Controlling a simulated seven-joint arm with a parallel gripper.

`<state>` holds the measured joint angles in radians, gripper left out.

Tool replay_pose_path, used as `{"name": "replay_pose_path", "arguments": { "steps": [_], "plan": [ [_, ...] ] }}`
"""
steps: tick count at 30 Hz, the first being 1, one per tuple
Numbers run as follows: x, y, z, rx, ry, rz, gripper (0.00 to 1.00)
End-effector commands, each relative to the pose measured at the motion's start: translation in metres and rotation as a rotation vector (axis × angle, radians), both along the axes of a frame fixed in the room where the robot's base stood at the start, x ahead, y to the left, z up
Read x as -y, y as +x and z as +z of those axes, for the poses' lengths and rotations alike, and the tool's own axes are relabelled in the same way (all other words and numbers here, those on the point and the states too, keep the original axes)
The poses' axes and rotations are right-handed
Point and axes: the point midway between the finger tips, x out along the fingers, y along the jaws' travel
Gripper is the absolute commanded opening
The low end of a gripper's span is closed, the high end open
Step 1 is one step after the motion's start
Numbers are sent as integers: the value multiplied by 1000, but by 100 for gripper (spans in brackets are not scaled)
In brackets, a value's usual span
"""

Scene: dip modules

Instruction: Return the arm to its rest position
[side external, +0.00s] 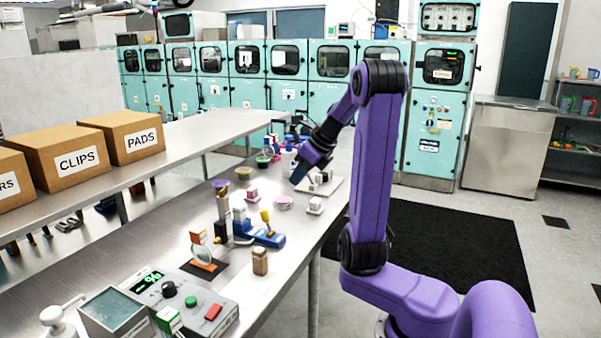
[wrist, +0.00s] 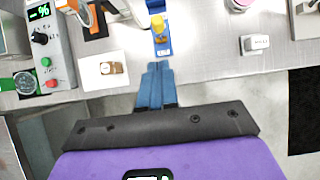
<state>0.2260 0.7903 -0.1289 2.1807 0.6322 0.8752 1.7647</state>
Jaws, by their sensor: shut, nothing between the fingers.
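My purple arm stands at the right of the metal bench (side external: 170,215) in the side external view. My gripper (side external: 298,180) hangs over the bench, tilted down to the left, near a light board (side external: 330,192) with small grey and white blocks. In the wrist view the two blue fingers of my gripper (wrist: 155,67) are together with nothing between them. Their tips point towards a blue device with a yellow part (wrist: 161,38), which also shows in the side external view (side external: 268,238). No object hangs from the gripper.
A pink dish (side external: 284,202), a small white-topped module (side external: 315,206) and several small items crowd the bench. Cardboard boxes (side external: 75,157) line a shelf at left.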

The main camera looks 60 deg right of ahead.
Motion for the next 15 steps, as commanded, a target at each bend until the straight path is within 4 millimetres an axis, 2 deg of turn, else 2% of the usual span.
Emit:
{"name": "replay_pose_path", "arguments": {
  "steps": [4, 15],
  "plan": [
    [0, -5, 9, 0, -2, 0, 0],
    [0, -6, 10, -1, 1, 1, 0]
  ]
}}
